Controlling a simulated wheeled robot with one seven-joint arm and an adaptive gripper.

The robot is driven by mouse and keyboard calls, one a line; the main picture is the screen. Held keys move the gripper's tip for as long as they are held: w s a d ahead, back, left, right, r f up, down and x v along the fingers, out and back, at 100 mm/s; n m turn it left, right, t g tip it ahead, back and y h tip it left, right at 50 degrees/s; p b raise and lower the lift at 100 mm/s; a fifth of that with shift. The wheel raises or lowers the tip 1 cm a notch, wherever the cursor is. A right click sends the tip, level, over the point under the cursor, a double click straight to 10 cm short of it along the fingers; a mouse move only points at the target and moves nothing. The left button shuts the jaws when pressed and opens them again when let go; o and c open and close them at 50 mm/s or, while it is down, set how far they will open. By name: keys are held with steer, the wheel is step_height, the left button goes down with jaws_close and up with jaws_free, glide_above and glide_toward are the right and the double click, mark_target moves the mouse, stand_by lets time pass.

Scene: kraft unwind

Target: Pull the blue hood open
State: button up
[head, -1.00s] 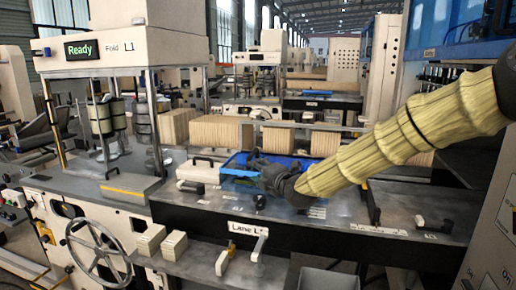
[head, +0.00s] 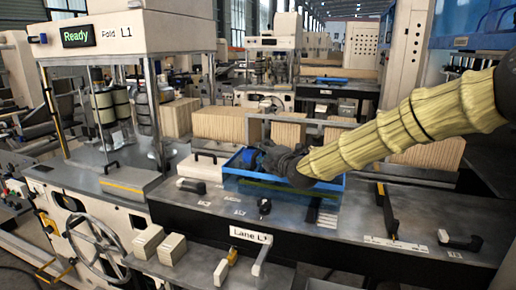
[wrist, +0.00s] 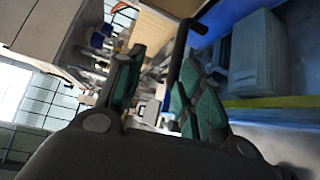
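The blue hood (head: 330,187), a blue-rimmed, see-through cover, sits on the grey machine deck in the middle of the head view. My gripper (head: 262,157) is over the hood's back left part and hides some of it. In the wrist view, the blue hood (wrist: 268,103) fills the right side, with a yellow-green edge strip. A black bar handle (wrist: 180,48) stands between my gripper's two green-padded fingers (wrist: 155,85), close to the right finger. The fingers are apart, with a clear gap on the left. I cannot tell whether the right finger touches the handle.
The "Lane L1" sign (head: 250,235) and a lever (head: 261,256) stand at the deck's front edge. A black handle (head: 460,241) is at right. Cardboard stacks (head: 222,125) stand behind. A handwheel (head: 93,247) and the "Ready" display (head: 77,36) are at left.

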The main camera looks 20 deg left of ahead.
mark_target(259, 151)
steer(key=w+a+f, duration=0.1)
steer(key=w, duration=0.1)
steer(key=w+f, duration=0.1)
steer(key=w, duration=0.1)
steer(key=w+a+f+p, duration=0.1)
steer(key=w, duration=0.2)
steer(key=shift+a+f, duration=0.3)
steer(key=shift+a, duration=0.05)
steer(key=shift+a+r, duration=0.1)
steer(key=shift+a, duration=0.25)
steer(key=shift+s+a+r+p, duration=0.25)
steer(key=shift+s+r+p, duration=0.1)
steer(key=shift+r, duration=0.1)
steer(key=shift+w+f, duration=0.6)
steer(key=shift+w, duration=0.15)
steer(key=shift+s+r, duration=0.25)
steer(key=shift+s, duration=0.05)
steer(key=shift+c, duration=0.2)
steer(key=c, duration=0.3)
jaws_close()
